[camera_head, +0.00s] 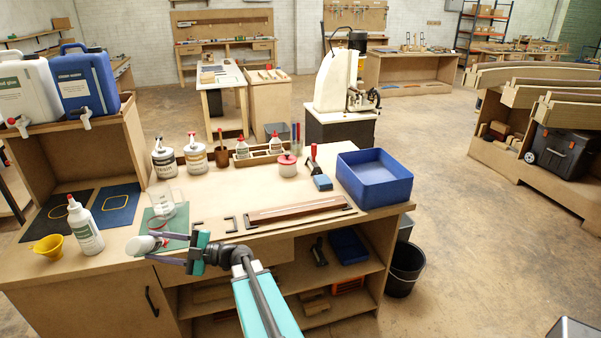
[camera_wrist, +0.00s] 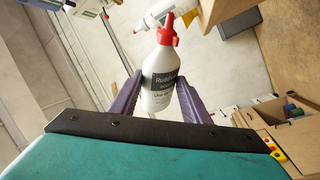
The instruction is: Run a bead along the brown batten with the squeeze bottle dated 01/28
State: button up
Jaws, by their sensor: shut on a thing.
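My gripper (camera_head: 164,247) is at the front left of the workbench, shut on a white squeeze bottle (camera_head: 139,245). The wrist view shows this bottle (camera_wrist: 157,98) between the two purple fingers, with a red cap and a dark label; its date is too small to read. The brown batten (camera_head: 298,209) lies on the bench top, well to the right of my gripper. Another white bottle (camera_head: 85,226) with a red cap and a green label stands at the left. Two small red-capped bottles (camera_head: 242,149) (camera_head: 275,143) stand in a wooden caddy.
A yellow funnel (camera_head: 48,247) stands at the left front edge. A clear beaker (camera_head: 164,203) and a green mat (camera_head: 176,222) are near my gripper.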

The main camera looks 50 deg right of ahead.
jog(key=s+d+r+m+h+p, duration=0.1)
jog(key=s+d+h, duration=0.2)
jog(key=d, duration=1)
jog(key=s+d+r+m+t+h+p, duration=0.1)
jog(key=s+d+h, duration=0.3)
jog(key=d, duration=1)
jog(key=s+d+r+m+t+h+p, duration=0.1)
jog(key=s+d+h, duration=0.3)
jog(key=d, duration=1)
jog(key=r+h+p, duration=0.1)
jog(key=h, duration=0.1)
jog(key=shift+s+r+h+p, duration=0.2)
jog(key=shift+h+p, duration=0.15)
jog(key=shift+h, duration=0.05)
jog(key=s+d+h, duration=0.1)
jog(key=s+d, duration=0.2)
jog(key=s+d+r+g+h, duration=0.1)
jog(key=s+d, duration=0.1)
jog(key=d, duration=0.2)
jog(key=s+d+m+h+p, duration=0.1)
jog(key=s+d, duration=0.2)
jog(key=shift+s+d+r+g+h, duration=0.25)
jog(key=shift+s+d+g+h, duration=0.05)
jog(key=shift+s+d+h, duration=0.1)
